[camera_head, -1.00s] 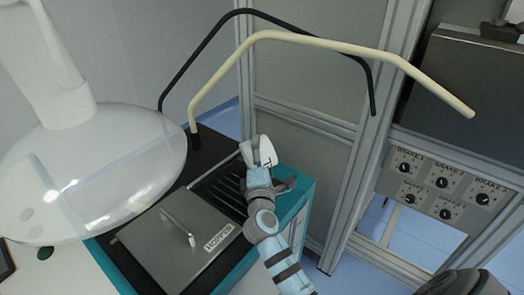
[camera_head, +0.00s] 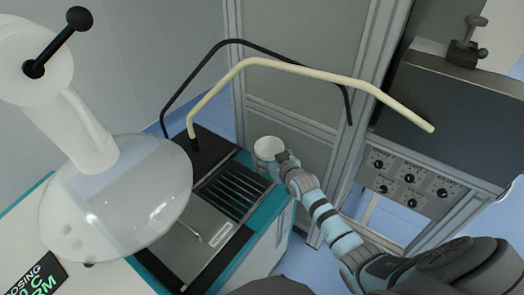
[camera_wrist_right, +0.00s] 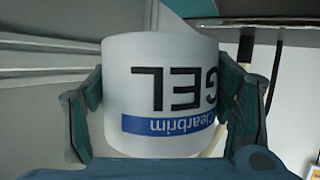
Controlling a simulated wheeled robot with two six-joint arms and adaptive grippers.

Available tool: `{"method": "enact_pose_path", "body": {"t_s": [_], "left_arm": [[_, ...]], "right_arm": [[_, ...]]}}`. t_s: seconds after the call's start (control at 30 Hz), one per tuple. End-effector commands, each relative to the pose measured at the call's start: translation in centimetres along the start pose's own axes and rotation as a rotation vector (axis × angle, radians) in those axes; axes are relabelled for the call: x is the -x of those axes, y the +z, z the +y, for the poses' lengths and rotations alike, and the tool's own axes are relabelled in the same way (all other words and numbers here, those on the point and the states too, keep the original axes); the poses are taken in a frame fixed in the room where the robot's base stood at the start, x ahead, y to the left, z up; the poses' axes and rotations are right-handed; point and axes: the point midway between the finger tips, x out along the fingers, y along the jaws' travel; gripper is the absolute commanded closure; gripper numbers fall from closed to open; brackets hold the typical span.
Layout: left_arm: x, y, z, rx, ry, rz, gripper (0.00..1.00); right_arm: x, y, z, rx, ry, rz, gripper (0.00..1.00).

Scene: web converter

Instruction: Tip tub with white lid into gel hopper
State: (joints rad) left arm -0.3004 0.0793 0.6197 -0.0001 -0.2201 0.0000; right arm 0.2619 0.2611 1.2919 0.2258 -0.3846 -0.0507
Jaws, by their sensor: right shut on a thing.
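My right gripper (camera_head: 283,160) is shut on a white tub (camera_head: 268,148) beyond the hopper's right edge. In the right wrist view the tub (camera_wrist_right: 165,65) sits between both fingers, its GEL label upside down. In the head view a round rim faces the camera; I cannot tell whether a lid is on. The hopper (camera_head: 232,190) is a dark slatted opening just below and left of the tub. Its grey metal cover (camera_head: 190,235) with a bar handle lies on the near side. My left gripper is not in view.
A cream bent bar (camera_head: 300,64) and a black one (camera_head: 270,52) arch above and behind the tub. A clear dome (camera_head: 120,205) on a white arm stands left. A panel with several knobs (camera_head: 410,178) and a metal frame post (camera_head: 366,135) are right.

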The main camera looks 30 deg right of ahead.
Motion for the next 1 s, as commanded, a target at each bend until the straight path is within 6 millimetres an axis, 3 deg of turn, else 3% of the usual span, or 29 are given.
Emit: {"method": "enact_pose_path", "body": {"t_s": [0.1, 0.37, 0.7, 1.0], "left_arm": [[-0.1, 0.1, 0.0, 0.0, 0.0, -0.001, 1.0], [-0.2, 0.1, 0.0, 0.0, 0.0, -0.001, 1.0], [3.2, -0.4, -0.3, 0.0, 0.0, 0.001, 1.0], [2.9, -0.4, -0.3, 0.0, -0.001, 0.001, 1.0]], "right_arm": [[0.3, 0.1, 0.9, -0.058, -0.014, 0.001, 0.67], [0.3, 0.2, 0.9, -0.068, -0.017, 0.001, 0.67], [1.5, -2.9, 1.1, -0.067, -0.018, 0.001, 0.67], [1.4, -2.6, 1.1, -0.066, -0.018, 0.001, 0.67]]}}
